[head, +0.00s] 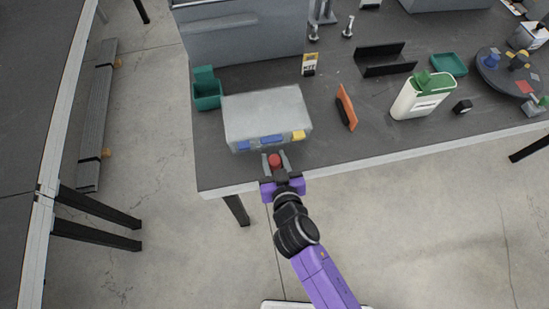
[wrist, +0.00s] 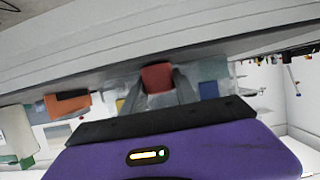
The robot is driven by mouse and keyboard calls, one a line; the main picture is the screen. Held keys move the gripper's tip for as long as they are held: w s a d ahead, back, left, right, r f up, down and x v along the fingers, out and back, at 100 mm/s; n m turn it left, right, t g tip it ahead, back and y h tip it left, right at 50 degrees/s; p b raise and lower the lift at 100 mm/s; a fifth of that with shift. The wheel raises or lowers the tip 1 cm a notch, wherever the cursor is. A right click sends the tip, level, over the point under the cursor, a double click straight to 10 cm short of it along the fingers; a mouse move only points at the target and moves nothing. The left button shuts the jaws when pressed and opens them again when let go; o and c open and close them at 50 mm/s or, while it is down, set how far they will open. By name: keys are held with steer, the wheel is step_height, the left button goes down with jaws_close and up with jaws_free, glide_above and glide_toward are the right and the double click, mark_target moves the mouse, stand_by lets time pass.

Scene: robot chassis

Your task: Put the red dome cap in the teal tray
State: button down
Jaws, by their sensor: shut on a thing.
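A shallow teal tray (head: 449,64) lies at the back right of the table, far from my gripper. Its inside looks empty.
A translucent lidded box (head: 267,117) with blue and yellow latches stands directly beyond my gripper. A teal bin (head: 207,94) is to its left. An orange-handled item (head: 347,107), a white jug (head: 422,96) and a black angled bracket (head: 385,62) lie toward the tray.

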steer(key=shift+f, duration=0.15)
steer(key=c, duration=1)
jaws_free()
steer(key=shift+o, duration=0.2)
steer(key=shift+r, duration=0.25)
steer(key=b+v, duration=0.1)
steer(key=v, duration=1.1)
steer(key=s+d+r, duration=0.3)
steer(key=s+d, duration=0.4)
steer(key=s+d+r+m+h, duration=0.1)
steer(key=s+d+r, duration=0.2)
steer(key=s+d, duration=0.4)
steer(key=shift+s+d+m+t, duration=0.3)
steer(key=shift+s+d+t, duration=0.1)
steer(key=shift+s, duration=0.35)
steer(key=shift+o, duration=0.5)
steer(key=s+d+r+m+t+h, duration=0.1)
steer(key=s+d+r+h, duration=0.1)
steer(key=s+d+r, duration=0.2)
step_height(320, 180, up, 4)
steer(key=shift+s+d+f+m+h, duration=0.15)
steer(key=shift+s+d+m+h, duration=0.2)
steer(key=shift+s, duration=0.3)
